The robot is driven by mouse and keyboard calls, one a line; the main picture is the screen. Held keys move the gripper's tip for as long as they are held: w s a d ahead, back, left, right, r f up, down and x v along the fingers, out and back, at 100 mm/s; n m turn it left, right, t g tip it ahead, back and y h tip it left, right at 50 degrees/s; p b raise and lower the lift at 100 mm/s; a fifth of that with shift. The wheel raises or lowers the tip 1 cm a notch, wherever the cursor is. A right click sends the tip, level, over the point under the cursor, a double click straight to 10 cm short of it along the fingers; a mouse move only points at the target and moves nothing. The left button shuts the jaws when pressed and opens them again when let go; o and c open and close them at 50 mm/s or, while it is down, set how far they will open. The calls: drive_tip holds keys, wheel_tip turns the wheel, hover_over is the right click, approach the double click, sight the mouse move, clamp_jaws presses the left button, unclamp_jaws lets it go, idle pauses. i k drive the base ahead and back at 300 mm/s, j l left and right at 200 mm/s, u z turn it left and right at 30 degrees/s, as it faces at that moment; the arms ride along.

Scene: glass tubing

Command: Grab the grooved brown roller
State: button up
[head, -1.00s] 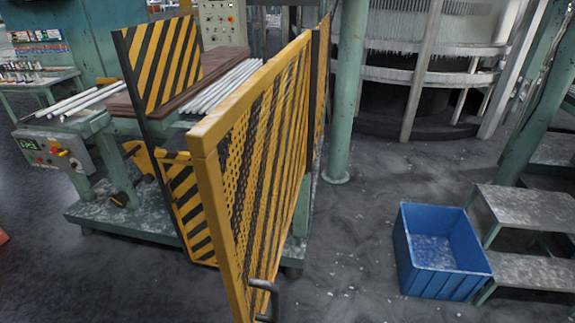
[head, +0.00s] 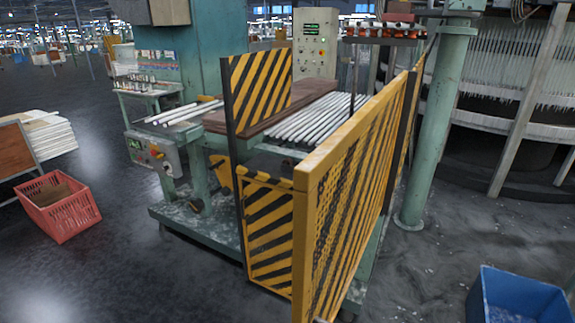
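I cannot pick out a grooved brown roller for certain. A long brown piece (head: 312,91) lies across the top of the green machine (head: 212,177), partly hidden behind a striped panel; I cannot tell whether it is grooved or round. White glass tubes (head: 312,121) lie in a row beside it, and several more (head: 184,112) lie at the machine's left end. My gripper is not in view.
A yellow-black striped guard (head: 350,200) stands in front of the machine. A red crate (head: 62,208) is at left, a blue bin (head: 515,298) at lower right. A green post (head: 432,140) stands right of the guard. Dark floor is open at lower left.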

sight(288, 161)
drive_tip(key=i+j+u, duration=1.05)
drive_tip(key=i, duration=0.3)
drive_tip(key=i+u, duration=0.35)
drive_tip(key=i, duration=0.15)
drive_tip(key=i+z, duration=0.25)
drive_tip(key=i, duration=0.15)
drive_tip(key=i+j+z, duration=0.25)
drive_tip(key=i, duration=0.15)
drive_tip(key=i+j+z, duration=0.25)
drive_tip(key=i+z, duration=0.4)
drive_tip(key=i+j+z, duration=0.2)
drive_tip(key=i+z, duration=0.2)
drive_tip(key=i+j+z, duration=0.4)
drive_tip(key=i+l, duration=0.05)
drive_tip(key=i, duration=0.05)
